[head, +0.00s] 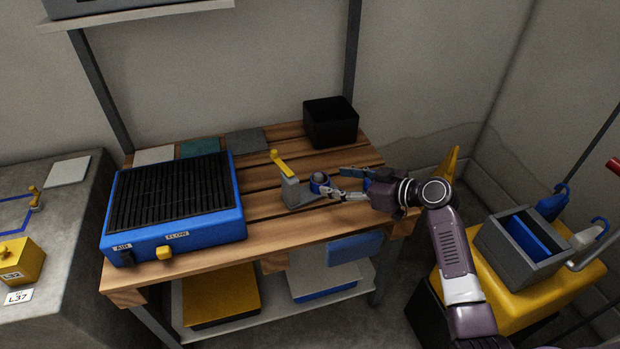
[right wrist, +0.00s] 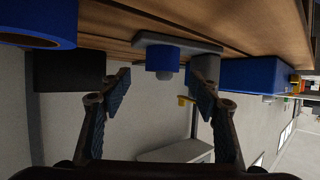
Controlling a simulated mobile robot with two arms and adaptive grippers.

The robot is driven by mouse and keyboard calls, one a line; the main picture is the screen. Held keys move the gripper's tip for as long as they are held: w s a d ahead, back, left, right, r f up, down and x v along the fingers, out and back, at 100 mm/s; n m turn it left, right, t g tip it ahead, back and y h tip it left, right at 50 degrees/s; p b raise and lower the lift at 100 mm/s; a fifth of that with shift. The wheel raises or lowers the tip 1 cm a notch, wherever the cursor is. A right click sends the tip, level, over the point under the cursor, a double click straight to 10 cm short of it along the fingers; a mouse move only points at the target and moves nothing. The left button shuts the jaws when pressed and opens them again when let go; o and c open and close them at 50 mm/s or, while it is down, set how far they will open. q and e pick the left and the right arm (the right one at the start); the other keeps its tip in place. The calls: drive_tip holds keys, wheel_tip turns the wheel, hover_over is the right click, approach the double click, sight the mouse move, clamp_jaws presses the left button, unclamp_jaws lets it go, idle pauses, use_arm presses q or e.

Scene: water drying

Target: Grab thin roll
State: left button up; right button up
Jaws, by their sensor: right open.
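A blue roll (head: 319,183) stands on the base of a grey stand (head: 291,190) with a yellow arm on the wooden table. In the right wrist view, which looks upside down, this roll (right wrist: 162,58) appears between and beyond the fingertips, apart from them. A second blue roll (head: 367,184) stands further right, partly hidden by my right gripper; it shows large in the right wrist view (right wrist: 35,22). I cannot tell for sure which roll is the thin one. My right gripper (head: 343,183) is open and empty (right wrist: 160,80), pointing left at the stand. My left gripper is out of view.
A blue box with a black grille (head: 172,193) takes up the table's left part. A black bin (head: 330,122) stands at the back right. Flat coloured cloths or pads (head: 200,148) lie along the back. A yellow cart (head: 560,294) with a grey bin is at right.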

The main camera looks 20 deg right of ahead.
sight(320, 179)
drive_tip(key=shift+x, duration=0.75)
drive_tip(key=x, duration=0.4)
drive_tip(key=shift+s+a, duration=0.15)
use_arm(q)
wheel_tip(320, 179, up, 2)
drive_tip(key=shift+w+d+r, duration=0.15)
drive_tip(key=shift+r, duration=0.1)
use_arm(e)
drive_tip(key=shift+w+a+f, duration=0.15)
drive_tip(key=shift+w+a, duration=0.1)
drive_tip(key=shift+w, duration=0.15)
drive_tip(key=c, duration=1)
drive_tip(key=shift+c, duration=0.2)
drive_tip(key=shift+c, duration=0.2)
